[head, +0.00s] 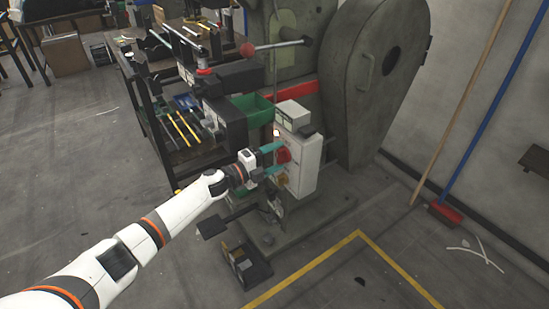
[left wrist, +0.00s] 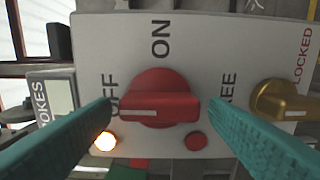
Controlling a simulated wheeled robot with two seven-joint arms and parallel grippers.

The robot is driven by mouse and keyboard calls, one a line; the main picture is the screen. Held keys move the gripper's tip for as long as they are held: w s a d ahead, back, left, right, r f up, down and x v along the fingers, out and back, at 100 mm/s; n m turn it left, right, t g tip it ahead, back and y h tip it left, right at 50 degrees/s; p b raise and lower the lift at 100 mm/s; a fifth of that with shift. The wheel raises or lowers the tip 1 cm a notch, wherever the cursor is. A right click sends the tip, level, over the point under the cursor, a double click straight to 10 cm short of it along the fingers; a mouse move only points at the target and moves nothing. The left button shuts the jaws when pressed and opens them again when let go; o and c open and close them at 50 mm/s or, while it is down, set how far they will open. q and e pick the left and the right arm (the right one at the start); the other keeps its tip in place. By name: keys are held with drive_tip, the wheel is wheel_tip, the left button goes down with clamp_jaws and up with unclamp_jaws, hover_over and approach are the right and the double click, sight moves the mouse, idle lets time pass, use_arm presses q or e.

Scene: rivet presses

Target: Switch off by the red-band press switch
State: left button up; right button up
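The press (head: 295,50) carries a red band (head: 317,90). A pale switch box (head: 307,160) is on its front. The box's red rotary switch (head: 284,155) also shows in the left wrist view (left wrist: 160,97). ON is above it, OFF at its left, and a partly hidden label ending in EE at its right. Its handle lies level, with the white mark on the left half, toward OFF. My left gripper (head: 275,160) is open, its teal fingers on either side of the switch (left wrist: 158,108), with small gaps seeming to show. My right gripper is out of view.
A brass knob (left wrist: 283,100) marked LOCKED sits right of the switch. Below the switch, one lamp (left wrist: 103,141) glows and a red one (left wrist: 195,141) looks unlit. A tool cart (head: 165,125) stands left.

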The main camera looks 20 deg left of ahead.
use_arm(q)
drive_tip(key=shift+s, duration=0.1)
drive_tip(key=v, duration=1.2)
drive_tip(key=shift+p, duration=0.45)
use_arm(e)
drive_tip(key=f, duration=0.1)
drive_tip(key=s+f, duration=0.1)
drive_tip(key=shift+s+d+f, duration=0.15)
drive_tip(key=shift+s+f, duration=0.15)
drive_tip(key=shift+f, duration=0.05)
